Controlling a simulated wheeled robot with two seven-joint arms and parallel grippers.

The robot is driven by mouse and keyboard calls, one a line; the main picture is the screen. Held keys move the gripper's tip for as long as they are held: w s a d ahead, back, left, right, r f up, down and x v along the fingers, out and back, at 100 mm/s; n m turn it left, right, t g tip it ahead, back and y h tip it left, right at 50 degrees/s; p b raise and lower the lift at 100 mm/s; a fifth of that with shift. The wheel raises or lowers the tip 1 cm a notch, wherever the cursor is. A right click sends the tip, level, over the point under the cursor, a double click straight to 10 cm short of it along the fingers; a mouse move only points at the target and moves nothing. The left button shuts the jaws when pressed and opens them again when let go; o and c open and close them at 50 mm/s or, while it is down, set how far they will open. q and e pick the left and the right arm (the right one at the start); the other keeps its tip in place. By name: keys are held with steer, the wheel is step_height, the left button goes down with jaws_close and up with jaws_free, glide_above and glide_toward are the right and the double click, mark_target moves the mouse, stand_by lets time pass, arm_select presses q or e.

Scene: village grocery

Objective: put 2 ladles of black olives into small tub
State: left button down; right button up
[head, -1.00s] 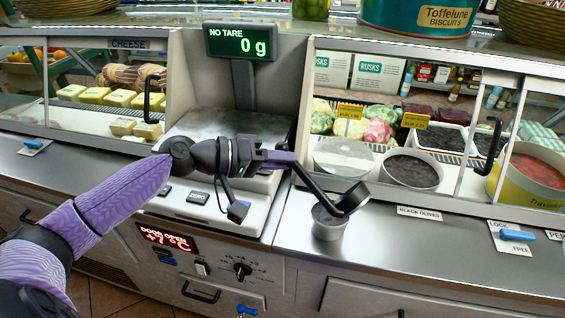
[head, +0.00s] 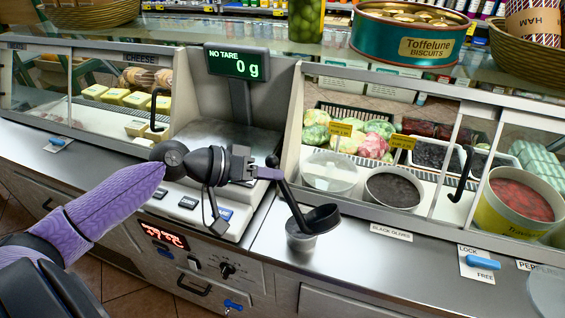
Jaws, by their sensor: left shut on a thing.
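My left gripper (head: 264,173) is shut on the dark ladle (head: 287,192) by its handle. The ladle's bowl (head: 321,218) hangs above and slightly right of the small tub (head: 301,238), overlapping its rim in the picture. I cannot tell whether they touch or whether the bowl holds olives. The small grey tub stands on the steel counter; its inside is mostly hidden. The black olives (head: 392,189) are in a round white container in the case, behind the label "BLACK OLIVES" (head: 391,232). My right gripper is out of view.
The scale display (head: 237,63) reads "NO TARE 0 g". An empty-looking clear bowl (head: 329,174) stands left of the olives. A yellow tub of red food (head: 521,203) is at right. A black handle (head: 461,174) is on the case front.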

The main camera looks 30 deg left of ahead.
arm_select(q)
steer(key=s+d+r+m+y+p, duration=0.1)
steer(key=d+m+y+p, duration=0.1)
steer(key=d+p, duration=0.2)
steer(key=s+d+r+m+y+p, duration=0.1)
steer(key=d+r+m+y+p, duration=0.1)
steer(key=p, duration=0.5)
steer(key=shift+s+d+r+t+y+p, duration=0.15)
steer(key=shift+s+d+t+y+p, duration=0.2)
steer(key=shift+d+y, duration=0.5)
steer(key=shift+d, duration=0.1)
